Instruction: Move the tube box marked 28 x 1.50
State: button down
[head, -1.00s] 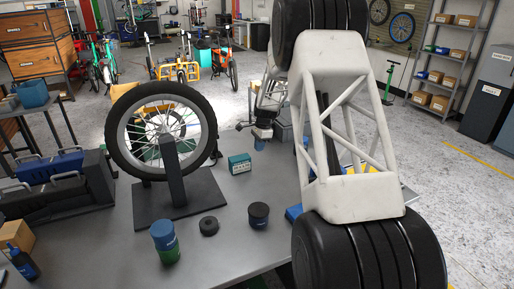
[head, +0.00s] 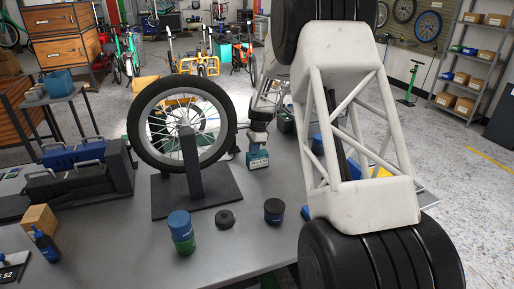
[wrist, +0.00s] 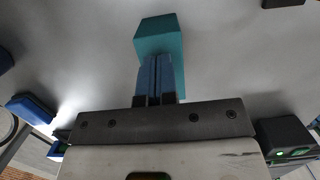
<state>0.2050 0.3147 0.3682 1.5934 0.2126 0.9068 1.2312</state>
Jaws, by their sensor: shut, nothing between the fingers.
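A teal box (head: 258,161) with a pale label stands on the grey table, right of the wheel; its print is too small to read. In the wrist view the teal box (wrist: 160,36) sits just beyond my fingertips. My gripper (head: 258,147) is at the box's upper edge in the head view and hides part of it. Its two blue fingers (wrist: 154,63) are shut together with nothing between them. They overlap the box's near side in the wrist view; I cannot tell whether they touch it.
A wheel (head: 215,155) stands in a dark truing stand left of the box. A blue and green tub stack (head: 181,232), a black ring (head: 225,219) and a dark tub (head: 273,211) stand toward the front. Bare table lies between them and the box.

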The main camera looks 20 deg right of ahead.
jog(key=shift+s+f, duration=0.15)
jog(key=shift+f, duration=0.5)
jog(key=shift+d+f, duration=0.15)
jog(key=shift+d, duration=0.35)
jog(key=d, duration=1.9)
jog(key=shift+s+d+f, duration=0.15)
jog(key=shift+s+d, duration=0.05)
jog(key=shift+w+r, duration=0.2)
jog(key=shift+r, duration=0.85)
notch_tip(320, 180, up, 8)
jog(key=d, duration=0.1)
jog(key=shift+d+f, duration=0.15)
jog(key=shift+f, duration=0.1)
